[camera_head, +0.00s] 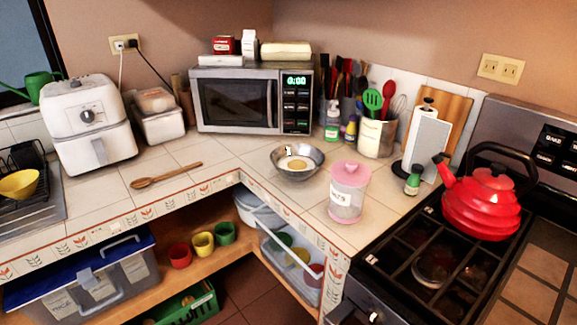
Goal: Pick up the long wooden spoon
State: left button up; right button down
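The long wooden spoon (166,176) lies flat on the white tiled counter, left of the corner. Its bowl end points left, near the counter's front edge, and its handle runs up to the right. Nothing touches or covers it. Neither of my grippers is in view.
A white air fryer (87,125) and a plastic container (159,117) stand behind the spoon. A microwave (240,100) stands at the back. A metal bowl (297,176) and a pink-lidded jar (348,192) are to the right. A dish rack (32,208) is at the left. The tiles around the spoon are clear.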

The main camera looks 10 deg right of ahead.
aim_at(143, 182)
jog(key=i+j+z, duration=0.15)
jog(key=j, duration=0.15)
jog(key=i+j+z, duration=0.2)
jog(key=j+z, duration=0.15)
jog(key=j, duration=0.3)
jog(key=i+j+z, duration=0.2)
jog(key=j, duration=0.15)
jog(key=k, duration=0.1)
